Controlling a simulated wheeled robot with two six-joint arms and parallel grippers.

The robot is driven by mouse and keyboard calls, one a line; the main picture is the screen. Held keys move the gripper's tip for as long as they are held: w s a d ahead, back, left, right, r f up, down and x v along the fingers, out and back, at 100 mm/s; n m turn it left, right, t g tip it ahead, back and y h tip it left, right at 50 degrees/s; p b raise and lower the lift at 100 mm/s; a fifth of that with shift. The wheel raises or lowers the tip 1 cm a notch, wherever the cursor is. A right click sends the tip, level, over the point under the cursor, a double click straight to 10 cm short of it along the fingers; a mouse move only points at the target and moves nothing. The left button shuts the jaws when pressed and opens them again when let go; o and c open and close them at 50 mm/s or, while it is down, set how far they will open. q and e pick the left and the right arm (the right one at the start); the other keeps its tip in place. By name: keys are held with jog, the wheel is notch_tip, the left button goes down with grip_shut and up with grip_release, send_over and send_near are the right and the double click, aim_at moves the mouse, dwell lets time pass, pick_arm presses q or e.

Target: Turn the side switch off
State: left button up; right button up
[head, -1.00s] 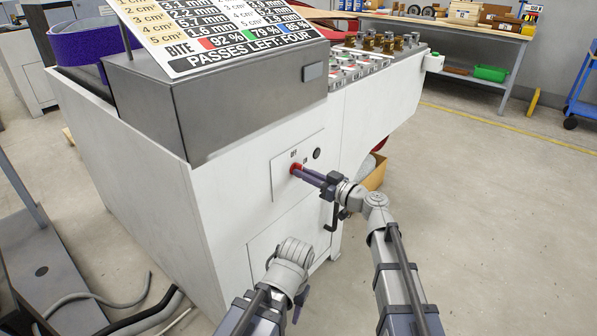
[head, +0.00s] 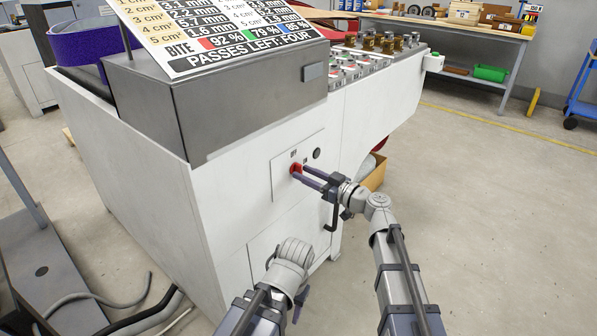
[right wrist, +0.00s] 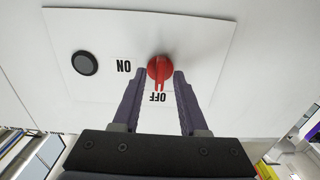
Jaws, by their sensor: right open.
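The side switch is a red rotary knob (head: 295,169) on a pale plate (head: 281,181) on the machine's white side. In the right wrist view the knob (right wrist: 159,67) has its red grip pointing at the OFF label (right wrist: 157,97); the ON label (right wrist: 123,66) is to its left. My right gripper (head: 300,173) is open at the knob. Its fingertips (right wrist: 159,75) stand one on each side of the knob, with gaps showing. My left gripper (head: 301,303) is low in the head view, mostly hidden behind its own wrist, and holds nothing that I can see.
A black round button (head: 316,153) is beside the knob on the same plate. A black handle (head: 332,217) sticks out below my right gripper. A cardboard box (head: 376,174) stands on the floor behind it.

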jog(key=v, duration=0.4)
jog(key=shift+s+d, duration=0.1)
jog(key=shift+d, duration=0.05)
